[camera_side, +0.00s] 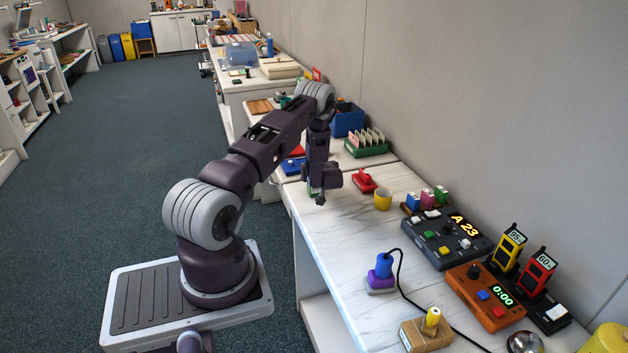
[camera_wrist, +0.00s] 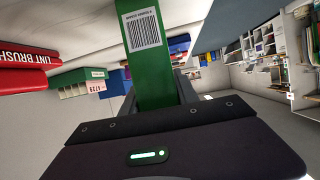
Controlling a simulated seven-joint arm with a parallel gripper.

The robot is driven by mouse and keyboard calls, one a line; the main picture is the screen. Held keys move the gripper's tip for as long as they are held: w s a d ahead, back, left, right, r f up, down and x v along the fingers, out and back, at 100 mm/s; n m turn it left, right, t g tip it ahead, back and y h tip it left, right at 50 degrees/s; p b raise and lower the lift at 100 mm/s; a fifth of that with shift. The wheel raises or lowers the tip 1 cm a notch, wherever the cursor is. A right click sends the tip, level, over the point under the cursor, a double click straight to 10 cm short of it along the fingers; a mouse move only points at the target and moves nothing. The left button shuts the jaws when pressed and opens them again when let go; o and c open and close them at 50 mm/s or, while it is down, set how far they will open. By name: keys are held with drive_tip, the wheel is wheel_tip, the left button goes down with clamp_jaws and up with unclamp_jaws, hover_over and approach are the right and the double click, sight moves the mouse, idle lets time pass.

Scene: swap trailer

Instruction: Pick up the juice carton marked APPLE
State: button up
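A green carton-like box (camera_wrist: 152,82) with a white barcode label stands between the two dark fingers of my gripper (camera_wrist: 158,90) in the wrist view. The fingers lie close along both its sides; I cannot tell whether they press on it. No word APPLE is readable on the visible face. In the side view my gripper (camera_side: 316,198) points down, low over the white table's left edge, with a bit of green (camera_side: 311,190) showing at its fingers. The carton's lower part and other faces are hidden.
A red object (camera_side: 364,181) and a yellow cup (camera_side: 383,200) stand right of my gripper. Small blue, pink and green blocks (camera_side: 427,197) stand farther right, near a dark control box (camera_side: 446,240). A green box of cards (camera_side: 365,146) and a blue bin (camera_side: 346,120) are behind.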

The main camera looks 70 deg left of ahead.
clamp_jaws()
drive_tip(key=shift+r, duration=0.1)
